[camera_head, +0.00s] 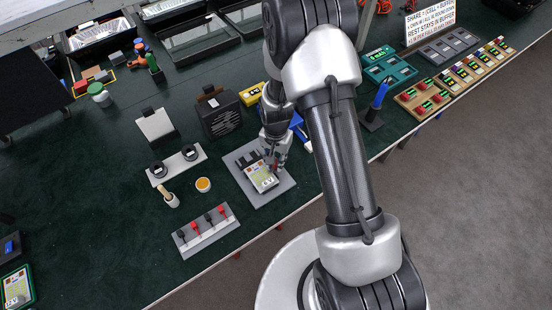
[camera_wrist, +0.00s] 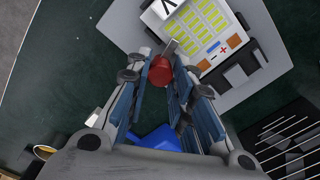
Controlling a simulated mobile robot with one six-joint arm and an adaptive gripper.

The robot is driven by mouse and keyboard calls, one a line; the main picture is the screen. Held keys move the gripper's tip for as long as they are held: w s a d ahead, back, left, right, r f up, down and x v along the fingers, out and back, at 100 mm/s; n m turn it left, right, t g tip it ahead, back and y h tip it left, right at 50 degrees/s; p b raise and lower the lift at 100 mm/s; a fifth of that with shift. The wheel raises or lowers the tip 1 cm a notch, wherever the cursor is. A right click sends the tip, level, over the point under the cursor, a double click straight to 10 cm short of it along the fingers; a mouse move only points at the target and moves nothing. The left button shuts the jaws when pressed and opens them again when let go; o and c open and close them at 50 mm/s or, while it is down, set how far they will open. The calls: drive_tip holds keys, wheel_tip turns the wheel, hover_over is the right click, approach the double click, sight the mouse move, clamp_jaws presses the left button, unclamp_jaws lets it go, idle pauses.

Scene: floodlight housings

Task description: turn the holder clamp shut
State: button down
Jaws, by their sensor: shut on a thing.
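A grey holder plate (camera_head: 278,190) lies on the green table and bears a white device (camera_head: 261,178) with yellow-green cells, also large at the top of the wrist view (camera_wrist: 208,30). The holder clamp shows as a red knob (camera_wrist: 160,70) with a short metal bar reaching toward the device's edge. My gripper (camera_head: 275,160) is over the holder's right side, pointing down. In the wrist view its fingers (camera_wrist: 161,78) are shut on the red knob. The fingers hide part of the knob, and I cannot tell how far the clamp is turned.
A black slotted box (camera_head: 221,116) stands behind the holder. A grey strip with red and black plugs (camera_head: 208,231) lies in front left. A small orange-topped cup (camera_head: 203,185) stands to the left. A blue object (camera_wrist: 160,138) lies beneath my fingers.

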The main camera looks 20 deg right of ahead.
drive_tip(key=shift+m, duration=1.6)
drive_tip(key=c, duration=1.4)
unclamp_jaws()
drive_tip(key=shift+r, duration=0.15)
wheel_tip(320, 180, up, 12)
